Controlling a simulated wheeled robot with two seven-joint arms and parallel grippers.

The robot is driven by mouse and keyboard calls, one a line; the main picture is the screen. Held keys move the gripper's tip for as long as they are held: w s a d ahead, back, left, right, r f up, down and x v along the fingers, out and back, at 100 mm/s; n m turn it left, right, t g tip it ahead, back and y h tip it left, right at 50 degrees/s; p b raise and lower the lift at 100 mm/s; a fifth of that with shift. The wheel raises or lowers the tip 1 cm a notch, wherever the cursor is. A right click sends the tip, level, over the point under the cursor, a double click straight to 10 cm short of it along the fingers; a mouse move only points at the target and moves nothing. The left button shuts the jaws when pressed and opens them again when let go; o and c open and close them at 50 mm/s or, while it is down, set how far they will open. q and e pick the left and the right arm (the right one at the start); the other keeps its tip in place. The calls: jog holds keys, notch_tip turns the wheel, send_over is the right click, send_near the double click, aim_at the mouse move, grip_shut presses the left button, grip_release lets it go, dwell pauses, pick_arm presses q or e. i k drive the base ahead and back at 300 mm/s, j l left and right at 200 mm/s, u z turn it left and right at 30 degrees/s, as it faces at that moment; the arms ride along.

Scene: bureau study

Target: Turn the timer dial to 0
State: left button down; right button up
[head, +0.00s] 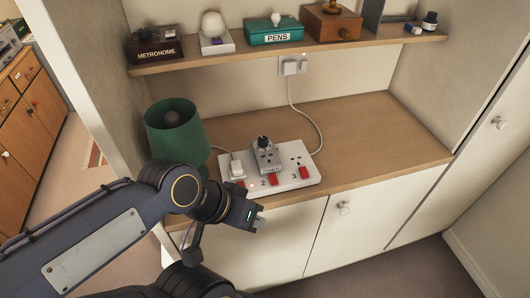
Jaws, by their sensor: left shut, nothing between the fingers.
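The timer (266,158) is a small grey box with a black dial (263,143) on top. It sits on the middle socket of a white power strip (310,181) on the wooden desk. The dial's setting is too small to read. My left gripper (262,224) is shut and empty, in front of and below the strip, apart from the timer. My right gripper is not in view.
A green lamp (178,132) stands left of the strip, close to my left arm. A white plug (236,167) fills the left socket. A shelf (220,57) with several boxes hangs above. The desk (380,140) is clear at right.

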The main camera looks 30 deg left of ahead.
aim_at(263, 141)
jog(key=u, duration=1.05)
jog(key=i+j+u, duration=0.1)
jog(key=u, duration=0.15)
jog(key=i+u, duration=0.3)
